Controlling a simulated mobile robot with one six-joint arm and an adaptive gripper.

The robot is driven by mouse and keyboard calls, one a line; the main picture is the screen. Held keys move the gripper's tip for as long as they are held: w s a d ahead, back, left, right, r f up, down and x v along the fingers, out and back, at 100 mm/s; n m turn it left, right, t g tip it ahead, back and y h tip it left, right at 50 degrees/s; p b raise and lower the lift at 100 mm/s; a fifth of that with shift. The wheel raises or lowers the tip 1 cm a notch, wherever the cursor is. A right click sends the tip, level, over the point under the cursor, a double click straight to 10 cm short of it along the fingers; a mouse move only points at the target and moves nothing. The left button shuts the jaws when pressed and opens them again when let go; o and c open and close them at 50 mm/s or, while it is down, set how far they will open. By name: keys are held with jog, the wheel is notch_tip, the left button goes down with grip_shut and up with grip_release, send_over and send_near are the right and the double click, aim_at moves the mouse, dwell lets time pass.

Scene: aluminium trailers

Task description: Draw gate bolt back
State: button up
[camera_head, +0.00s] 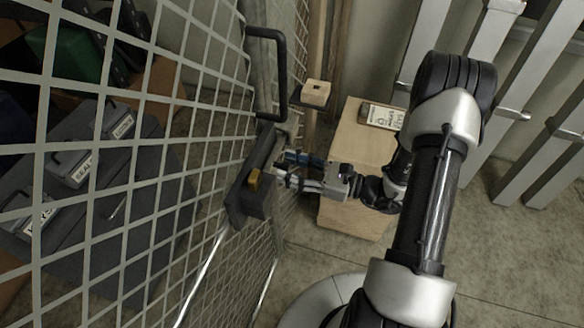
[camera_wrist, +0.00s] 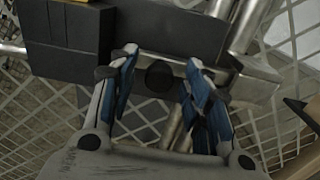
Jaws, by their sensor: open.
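The gate (camera_head: 215,80) is a pale metal mesh panel on the left. A dark lock housing (camera_head: 238,197) with a yellow piece (camera_head: 254,179) sits on it below the handle; the gate bolt is not clearly made out. In the wrist view the dark housing (camera_wrist: 68,38) fills the upper left. My gripper (camera_head: 283,168) is open beside the housing's right side. In the wrist view its two blue-lined fingers (camera_wrist: 160,62) stand apart, with a dark round piece (camera_wrist: 160,77) showing between them on a metal bar. Contact cannot be told.
A black pull handle (camera_head: 281,70) stands out from the gate above the housing. A wooden box (camera_head: 352,180) with a labelled item (camera_head: 383,115) stands right of my gripper. Dark labelled cases (camera_head: 75,160) lie behind the mesh. Metal posts (camera_head: 425,40) lean at the back right.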

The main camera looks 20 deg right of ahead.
jog(key=shift+c, duration=0.6)
grip_shut()
